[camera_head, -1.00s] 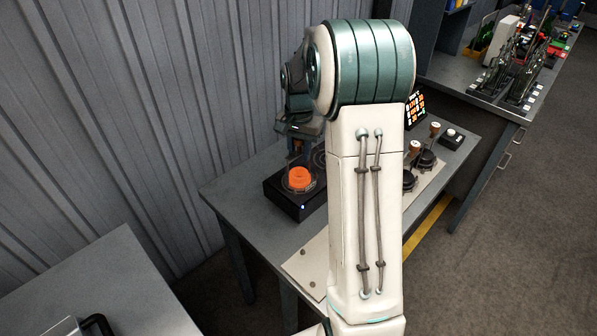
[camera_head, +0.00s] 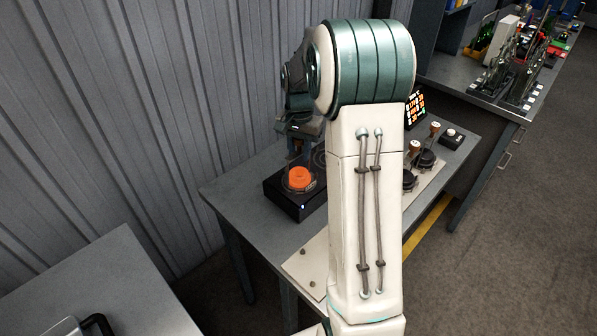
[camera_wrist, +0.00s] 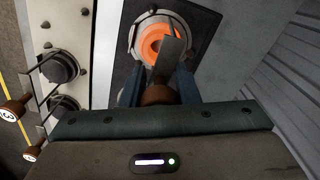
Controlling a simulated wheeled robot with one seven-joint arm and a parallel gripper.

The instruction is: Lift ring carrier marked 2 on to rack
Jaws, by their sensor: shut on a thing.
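My gripper (camera_wrist: 157,92) is shut on the brown handle (camera_wrist: 157,96) of a ring carrier. A flat metal strip (camera_wrist: 172,58) runs from the handle towards a glowing orange piece (camera_wrist: 158,42) in a pale round holder. The orange piece also shows in the head view (camera_head: 299,178), over a black heater block (camera_head: 284,196). I cannot read a number on the held carrier. Whether its ring touches the block is unclear. In the head view my arm hides much of the bench. A pale rack plate (camera_head: 304,266) shows to the left of my arm.
Two other brown-handled carriers with dark round bodies stand on the plate to the right (camera_head: 427,156) (camera_head: 409,181); one handle (camera_wrist: 12,109) seems marked 3. A lit display (camera_head: 415,106) and a white button (camera_head: 452,135) are behind. A corrugated wall (camera_head: 130,110) runs close behind the block.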

